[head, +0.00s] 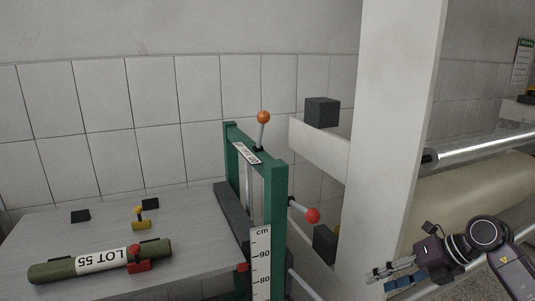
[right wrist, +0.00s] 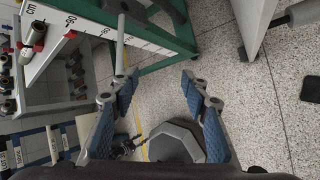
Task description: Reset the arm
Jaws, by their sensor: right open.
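My right gripper (head: 388,276) is at the lower right of the head view, in front of the white post. Its two blue-padded fingers (right wrist: 159,82) are spread apart in the right wrist view, with only the speckled floor between them. It holds nothing. A green frame (head: 274,205) with a cm scale (head: 261,262) stands left of the gripper, apart from it. An orange-knobbed lever (head: 263,117) rises from its top and a red-knobbed lever (head: 312,215) sticks out from its right side. My left gripper is in neither view.
A white post (head: 385,130) stands mid-right. A large cream roll (head: 485,185) lies behind my right arm, below a metal bar (head: 480,147). A grey table (head: 60,225) at left bears a green cylinder marked LOT 55 (head: 100,260). Speckled floor (right wrist: 270,110) is open at right.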

